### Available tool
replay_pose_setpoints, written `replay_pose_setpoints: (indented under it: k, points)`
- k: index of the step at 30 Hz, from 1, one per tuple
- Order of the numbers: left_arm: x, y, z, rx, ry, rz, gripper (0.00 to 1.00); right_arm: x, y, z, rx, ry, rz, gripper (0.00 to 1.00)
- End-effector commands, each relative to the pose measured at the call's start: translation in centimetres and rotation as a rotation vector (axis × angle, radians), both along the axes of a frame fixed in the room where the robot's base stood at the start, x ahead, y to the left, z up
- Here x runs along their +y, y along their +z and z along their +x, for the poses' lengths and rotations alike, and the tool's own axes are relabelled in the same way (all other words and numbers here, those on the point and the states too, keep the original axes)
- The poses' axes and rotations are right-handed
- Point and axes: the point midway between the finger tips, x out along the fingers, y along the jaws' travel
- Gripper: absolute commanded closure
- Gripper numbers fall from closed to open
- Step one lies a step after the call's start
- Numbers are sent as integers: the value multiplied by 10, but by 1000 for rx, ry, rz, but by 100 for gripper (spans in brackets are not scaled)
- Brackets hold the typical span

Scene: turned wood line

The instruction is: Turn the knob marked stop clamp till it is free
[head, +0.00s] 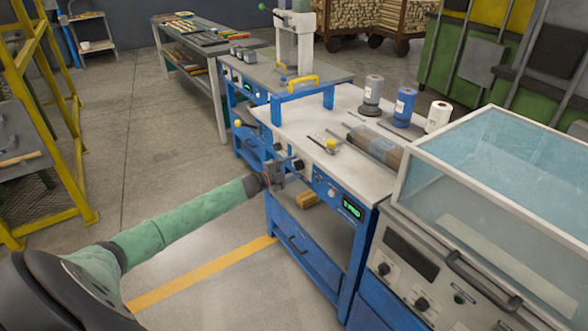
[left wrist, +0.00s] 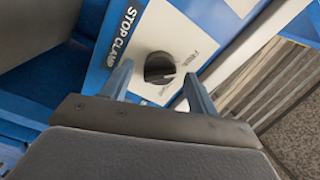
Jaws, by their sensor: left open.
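The stop clamp knob (left wrist: 159,68) is a round black knob with a raised grip bar, on a white plate in the left wrist view. Smaller grey marks near the knob are too blurred to read. My left gripper (left wrist: 158,76) is open, with one finger on each side of the knob; I cannot tell whether they touch it. In the head view the left gripper (head: 284,180) is at the front of the blue bench, close to a dark knob (head: 299,164). My right gripper is out of view.
The blue bench (head: 345,95) has a pale top with spools and a yellow-topped part. A green display (head: 351,208) sits on its front, right of my gripper. A machine with a clear cover (head: 500,150) stands at the right. Open floor (head: 170,180) lies left.

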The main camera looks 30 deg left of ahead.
Motion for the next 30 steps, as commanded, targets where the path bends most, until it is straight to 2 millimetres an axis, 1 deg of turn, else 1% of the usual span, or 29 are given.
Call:
replay_pose_setpoints:
  k: [1, 7, 15, 21, 30]
  points:
    - [3, -3, -6, 2, 0, 1, 41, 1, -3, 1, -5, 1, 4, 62]
    - [12, -4, -29, 3, 0, 0, 41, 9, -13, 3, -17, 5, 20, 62]
    - [22, -3, -53, 2, 0, 0, 41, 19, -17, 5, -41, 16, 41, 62]
    - [26, -2, -61, 2, 1, 0, 41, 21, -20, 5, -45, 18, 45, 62]
    - [26, -1, -62, 2, 1, 0, 41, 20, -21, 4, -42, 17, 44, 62]
